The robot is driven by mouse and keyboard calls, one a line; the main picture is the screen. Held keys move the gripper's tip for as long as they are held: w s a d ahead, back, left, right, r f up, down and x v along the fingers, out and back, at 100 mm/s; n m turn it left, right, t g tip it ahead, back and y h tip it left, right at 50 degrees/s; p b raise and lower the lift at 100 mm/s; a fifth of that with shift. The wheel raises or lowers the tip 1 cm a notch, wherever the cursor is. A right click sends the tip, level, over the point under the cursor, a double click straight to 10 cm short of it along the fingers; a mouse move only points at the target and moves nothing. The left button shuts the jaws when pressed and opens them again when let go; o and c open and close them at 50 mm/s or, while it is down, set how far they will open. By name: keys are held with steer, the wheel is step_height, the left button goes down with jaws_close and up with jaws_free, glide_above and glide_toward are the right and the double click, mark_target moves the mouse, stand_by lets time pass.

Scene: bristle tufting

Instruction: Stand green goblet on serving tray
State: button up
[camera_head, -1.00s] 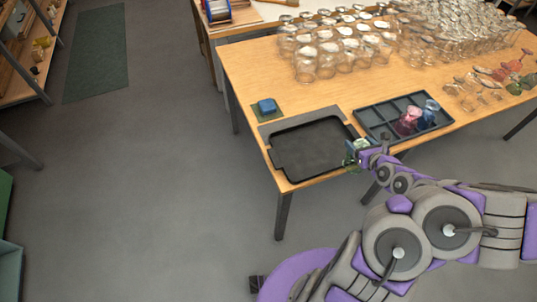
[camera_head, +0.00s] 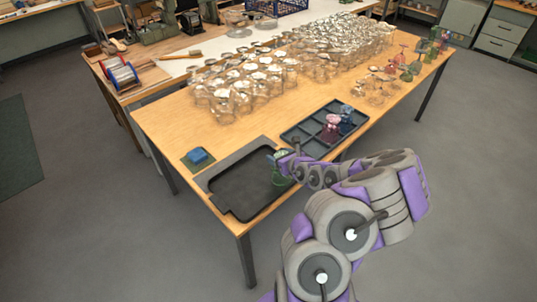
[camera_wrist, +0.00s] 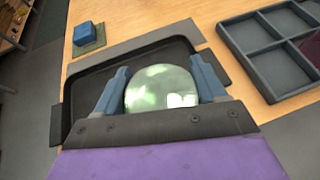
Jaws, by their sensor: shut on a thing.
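The green goblet (camera_head: 279,178) is held upright in my gripper (camera_head: 281,156), over the right part of the black serving tray (camera_head: 235,190). I cannot tell whether its foot touches the tray. In the wrist view the goblet's pale green bowl (camera_wrist: 160,86) sits between the two blue fingers of my gripper (camera_wrist: 161,85), which are shut on it. The goblet's stem and foot are hidden there. The serving tray also shows in the wrist view (camera_wrist: 90,92), behind and around the goblet.
A blue block (camera_head: 197,155) lies on a green pad left of the tray. Many clear glasses (camera_head: 245,82) stand behind. The tray's left part is clear.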

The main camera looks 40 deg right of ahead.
steer(key=a+b+x, duration=0.1)
steer(key=b+x, duration=0.1)
steer(key=x, duration=0.7)
steer(key=shift+w+b, duration=0.15)
steer(key=shift+b, duration=0.2)
steer(key=shift+r, duration=0.1)
steer(key=shift+d, duration=0.15)
steer(key=o, duration=1.2)
steer(key=shift+d, duration=0.15)
steer(key=shift+o, duration=0.2)
steer(key=shift+a, duration=0.3)
